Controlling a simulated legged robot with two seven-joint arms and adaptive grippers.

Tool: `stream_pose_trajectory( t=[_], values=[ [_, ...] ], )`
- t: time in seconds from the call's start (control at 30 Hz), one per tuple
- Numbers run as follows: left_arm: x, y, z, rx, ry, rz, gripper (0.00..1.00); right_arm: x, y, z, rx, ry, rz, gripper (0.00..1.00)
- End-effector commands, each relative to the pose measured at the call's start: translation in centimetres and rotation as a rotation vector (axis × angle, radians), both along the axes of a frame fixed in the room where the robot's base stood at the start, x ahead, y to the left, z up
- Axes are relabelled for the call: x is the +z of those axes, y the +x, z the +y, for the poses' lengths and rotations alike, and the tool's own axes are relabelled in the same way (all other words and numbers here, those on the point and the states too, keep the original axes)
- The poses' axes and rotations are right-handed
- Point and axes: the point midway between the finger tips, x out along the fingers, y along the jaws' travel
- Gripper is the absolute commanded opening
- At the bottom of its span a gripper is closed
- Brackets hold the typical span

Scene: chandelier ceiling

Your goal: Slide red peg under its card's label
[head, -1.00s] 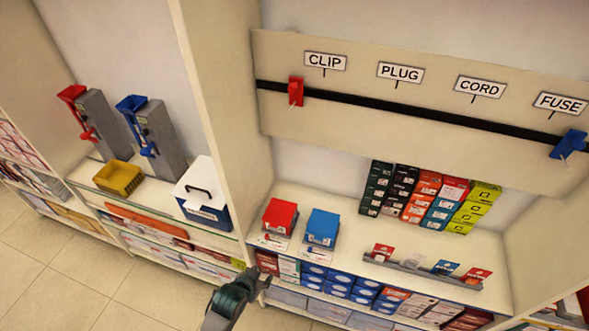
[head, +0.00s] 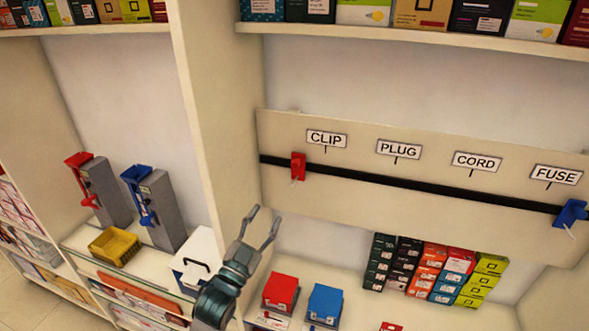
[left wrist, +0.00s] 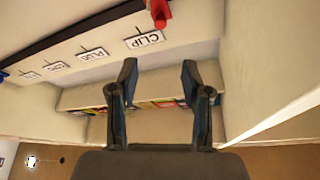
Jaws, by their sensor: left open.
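The red peg (head: 298,166) sits on the black rail (head: 420,187), just left of below the CLIP label (head: 326,139). The PLUG (head: 399,149), CORD (head: 477,161) and FUSE (head: 556,175) labels follow to the right. The blue peg (head: 570,213) is at the rail's right end. A white card (head: 268,322) lies in front of the red box (head: 281,292); its print is too small to read. My left gripper (head: 267,215) is open and empty, below and left of the red peg. In the left wrist view the red peg (left wrist: 160,12) shows beyond the fingers.
An upright divider (head: 215,110) stands left of my gripper. A blue box (head: 325,303) stands beside the red one. Left are two grey dispensers (head: 162,210) and a yellow bin (head: 115,245). An upper shelf (head: 420,45) holds boxes.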

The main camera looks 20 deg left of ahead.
Motion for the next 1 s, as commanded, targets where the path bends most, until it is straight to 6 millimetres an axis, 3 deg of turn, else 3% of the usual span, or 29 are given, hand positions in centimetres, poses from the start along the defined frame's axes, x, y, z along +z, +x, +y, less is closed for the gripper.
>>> stream_pose_trajectory(
  t=[0.2,0.6,0.8,1.0],
  values=[
    [1.9,4.3,-1.1,0.0,0.0,0.001,0.48,0.4,-1.2,-0.4,0.002,-0.001,0.007,0.4],
    [5.0,12.4,-2.7,-0.001,0.001,0.003,0.48,1.7,-1.0,-0.4,0.002,-0.001,0.003,0.4],
    [5.6,14.4,-3.0,-0.001,0.0,0.004,0.48,2.0,-0.9,-0.4,0.002,-0.001,0.002,0.4],
    [5.7,14.8,-3.1,-0.001,0.0,0.004,0.48,2.0,-0.9,-0.4,0.001,-0.001,0.002,0.4]
  ],
)
